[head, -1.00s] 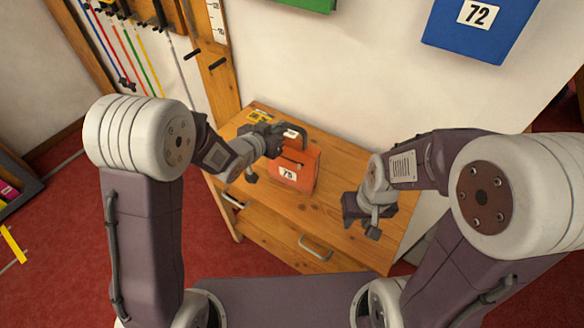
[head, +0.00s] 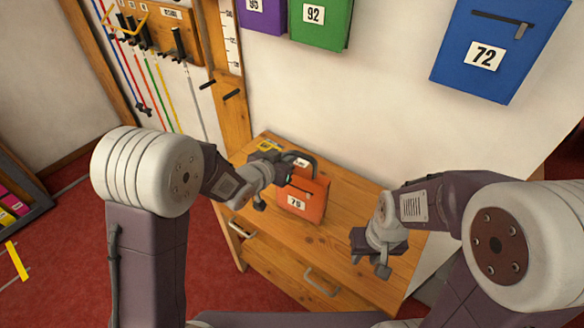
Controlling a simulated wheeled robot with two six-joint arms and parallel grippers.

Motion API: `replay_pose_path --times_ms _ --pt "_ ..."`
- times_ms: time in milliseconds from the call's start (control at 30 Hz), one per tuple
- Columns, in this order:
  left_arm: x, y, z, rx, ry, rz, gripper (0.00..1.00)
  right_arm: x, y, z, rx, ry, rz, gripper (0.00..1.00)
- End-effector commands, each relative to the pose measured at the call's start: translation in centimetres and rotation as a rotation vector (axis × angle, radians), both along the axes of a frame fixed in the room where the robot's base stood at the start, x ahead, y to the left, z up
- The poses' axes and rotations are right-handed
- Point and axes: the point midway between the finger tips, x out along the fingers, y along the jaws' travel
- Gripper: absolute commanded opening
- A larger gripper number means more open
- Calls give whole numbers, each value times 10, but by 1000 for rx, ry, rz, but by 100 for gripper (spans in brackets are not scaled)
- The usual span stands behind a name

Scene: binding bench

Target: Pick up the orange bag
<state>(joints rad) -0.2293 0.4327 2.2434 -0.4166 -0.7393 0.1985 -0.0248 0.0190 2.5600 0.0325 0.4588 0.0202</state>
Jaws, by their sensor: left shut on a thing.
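The orange bag (head: 303,204) stands on the wooden bench, with a white number label on its front and a dark arched handle on top. My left gripper (head: 281,180) is at the bag's upper left, by the handle, and is shut on the bag. The exact grip point is hidden by the gripper itself. The bag appears to rest on the bench top. My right gripper (head: 374,262) is open and empty over the right part of the bench, apart from the bag.
The wooden bench (head: 350,215) has drawers with metal handles. A small yellow item (head: 268,146) lies at its back left corner. Purple (head: 262,14), green (head: 322,24) and blue (head: 484,48) bags hang on the wall. Tools hang at the left. The bench's right part is largely clear.

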Motion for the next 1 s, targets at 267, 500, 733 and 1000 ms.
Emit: replay_pose_path --times_ms 267,500,733,1000 --pt "1 0 91 -3 -15 1 0 0 0 20 0 0 0 31" --pt "1 0 152 -1 -8 0 0 0 0 47 0 0 0 31" --pt "0 0 168 -3 -5 1 0 0 0 55 0 0 0 31" --pt "0 0 168 -3 -4 0 0 0 0 54 0 0 0 31"
